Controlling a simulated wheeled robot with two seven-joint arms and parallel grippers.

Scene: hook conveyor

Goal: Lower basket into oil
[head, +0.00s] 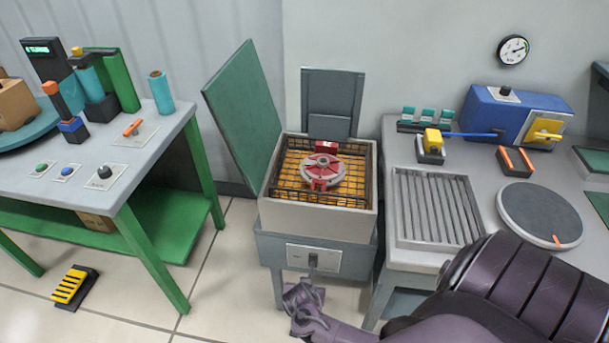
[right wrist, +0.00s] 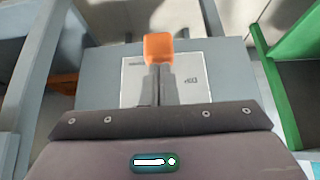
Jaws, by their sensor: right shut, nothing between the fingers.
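The basket (head: 282,176) is a dark wire mesh inside the square fryer tank (head: 318,222), with orange-yellow oil showing through. A grey and red round part (head: 323,170) rests in it. How deep the basket sits is unclear. The stand's front has a white panel with a dark switch (head: 312,260). My right gripper (head: 305,297) is low in front of the stand, below the switch in the head view. In the right wrist view its fingers (right wrist: 159,72) are shut and empty, close to an orange block (right wrist: 158,47) against the white labelled panel. Contact is unclear. My left gripper is out of view.
A green-legged table (head: 160,150) stands at left, with a yellow and black pedal (head: 73,287) on the floor. A grey table (head: 415,258) with a ribbed tray and a round disc stands at right. A green panel (head: 240,110) rises beside the fryer.

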